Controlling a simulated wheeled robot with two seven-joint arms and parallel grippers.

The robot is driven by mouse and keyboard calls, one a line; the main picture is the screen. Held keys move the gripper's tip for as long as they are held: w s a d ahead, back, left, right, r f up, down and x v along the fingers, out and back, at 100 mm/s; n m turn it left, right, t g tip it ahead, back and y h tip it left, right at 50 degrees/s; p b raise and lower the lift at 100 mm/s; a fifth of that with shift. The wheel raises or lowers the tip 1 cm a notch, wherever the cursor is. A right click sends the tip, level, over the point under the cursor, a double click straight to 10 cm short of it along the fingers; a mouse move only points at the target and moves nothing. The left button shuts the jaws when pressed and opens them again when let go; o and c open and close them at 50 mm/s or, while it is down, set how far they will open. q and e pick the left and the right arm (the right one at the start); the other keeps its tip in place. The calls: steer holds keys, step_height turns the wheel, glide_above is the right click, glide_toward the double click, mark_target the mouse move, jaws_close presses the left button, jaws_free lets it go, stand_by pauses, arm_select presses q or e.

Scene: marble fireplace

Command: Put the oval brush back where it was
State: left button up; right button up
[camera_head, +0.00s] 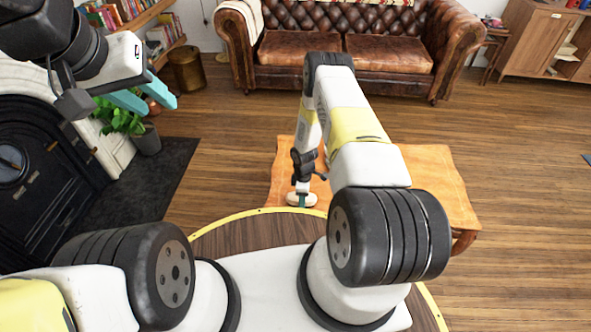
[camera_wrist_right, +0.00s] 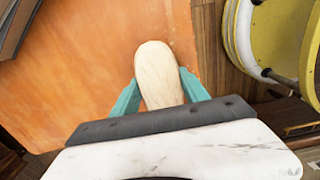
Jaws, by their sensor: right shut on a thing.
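The oval brush (camera_wrist_right: 158,72) is a pale wooden oval between the two teal fingers of my right gripper (camera_wrist_right: 160,88) in the right wrist view. The gripper is shut on it. In the head view the brush (camera_head: 301,199) shows small and pale under my right gripper (camera_head: 302,190), over the near left edge of the orange table (camera_head: 430,170). I cannot tell whether the brush touches the tabletop. The bristles are hidden. My left gripper (camera_head: 160,104) is raised at the upper left, open and empty, its teal fingers apart, far from the brush.
A dark grey object (camera_wrist_right: 16,28) lies on the table in the wrist view's top left corner. A brown leather sofa (camera_head: 390,50) stands behind the table. A black fireplace (camera_head: 35,160) and a potted plant (camera_head: 148,140) are at the left.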

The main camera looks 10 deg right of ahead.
steer(key=o, duration=1.2)
step_height(320, 180, up, 44)
steer(key=d+m+t, duration=0.1)
steer(key=m+t, duration=0.2)
steer(key=m, duration=0.3)
steer(key=s+a+r+m+t, duration=0.1)
steer(key=s+r+m, duration=0.1)
steer(key=s+r, duration=0.5)
steer(key=s+a+r+m+t+y, duration=0.1)
steer(key=s+r+m, duration=0.2)
steer(key=s+r, duration=0.4)
steer(key=s+a+r+m+t+y, duration=0.1)
steer(key=s+r+m, duration=0.2)
steer(key=s+r, duration=0.4)
steer(key=shift+s+a, duration=0.2)
steer(key=shift+s, duration=1.4)
